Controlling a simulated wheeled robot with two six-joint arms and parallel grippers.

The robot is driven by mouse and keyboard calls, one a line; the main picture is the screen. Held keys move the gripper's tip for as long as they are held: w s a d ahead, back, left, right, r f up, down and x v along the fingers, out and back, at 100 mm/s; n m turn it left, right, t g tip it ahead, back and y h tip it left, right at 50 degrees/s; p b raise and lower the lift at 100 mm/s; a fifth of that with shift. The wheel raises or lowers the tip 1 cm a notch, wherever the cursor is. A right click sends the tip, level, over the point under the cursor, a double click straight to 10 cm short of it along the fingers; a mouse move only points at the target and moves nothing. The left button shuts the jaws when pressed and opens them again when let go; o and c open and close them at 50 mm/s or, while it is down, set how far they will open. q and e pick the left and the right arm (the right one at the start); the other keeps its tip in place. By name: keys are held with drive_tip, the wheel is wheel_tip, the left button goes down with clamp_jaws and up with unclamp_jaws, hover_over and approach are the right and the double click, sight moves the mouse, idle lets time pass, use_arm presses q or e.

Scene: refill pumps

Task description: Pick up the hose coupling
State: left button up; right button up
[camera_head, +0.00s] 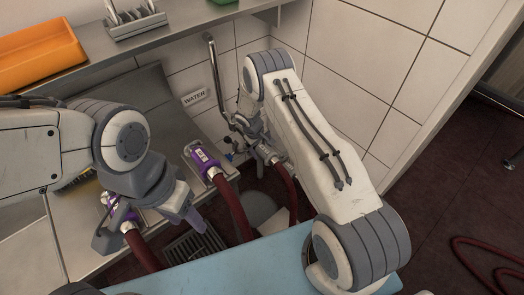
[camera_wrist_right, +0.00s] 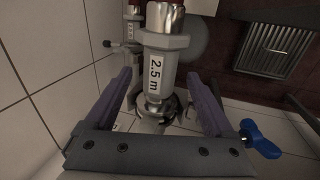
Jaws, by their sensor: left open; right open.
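A grey hose coupling (camera_wrist_right: 158,75) labelled "2.5 m" stands between the two purple fingers of my right gripper (camera_wrist_right: 160,88) in the right wrist view. The fingers are open, with a gap visible on each side. Its lower end meets a metal fitting (camera_wrist_right: 155,103). In the head view the grey coupling (camera_head: 267,152) is partly hidden by my right gripper (camera_head: 258,148), with a dark red hose (camera_head: 287,190) running down from it. My left gripper (camera_head: 152,228) is open near a purple coupling (camera_head: 122,214) at the left, which it partly hides.
Another purple coupling (camera_head: 204,158) with a red hose sits between my arms. A bent metal pipe (camera_head: 214,80) and a "WATER" sign (camera_head: 194,97) are at the tiled wall. A blue valve handle (camera_wrist_right: 259,138) is close beside my right gripper. A floor grate (camera_head: 194,250) lies below.

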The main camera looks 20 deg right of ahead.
sight(262, 149)
drive_tip(key=shift+x, duration=1.6)
clamp_jaws()
drive_tip(key=shift+w, duration=0.1)
drive_tip(key=shift+r, duration=0.2)
